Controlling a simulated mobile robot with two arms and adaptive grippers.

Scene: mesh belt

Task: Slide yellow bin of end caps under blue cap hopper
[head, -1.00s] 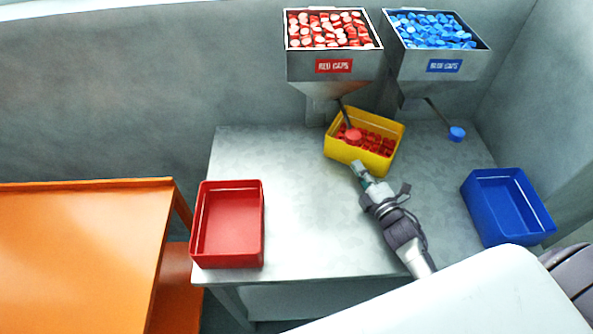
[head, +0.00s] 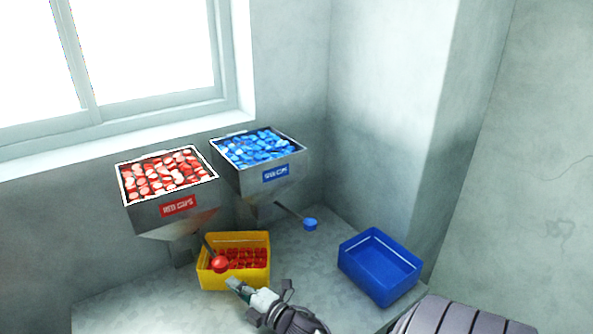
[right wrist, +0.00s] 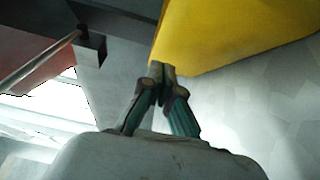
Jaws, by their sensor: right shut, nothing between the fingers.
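The yellow bin (head: 235,279) stands on the grey table below the hoppers, with red end caps inside. A red round paddle on a rod hangs over its left part. The blue cap hopper (head: 283,187), full of blue caps, is behind and to the right of the bin. My right gripper (head: 235,285) is shut and empty at the bin's front side. In the right wrist view the shut fingertips (right wrist: 162,70) are at the lower corner of the yellow wall (right wrist: 220,40); I cannot tell if they touch. My left gripper is not in view.
The red cap hopper (head: 170,212) stands left of the blue one. A blue round paddle (head: 310,224) hangs from a rod under the blue hopper. An empty blue bin (head: 365,270) stands at the right. Bare table lies between the yellow and blue bins.

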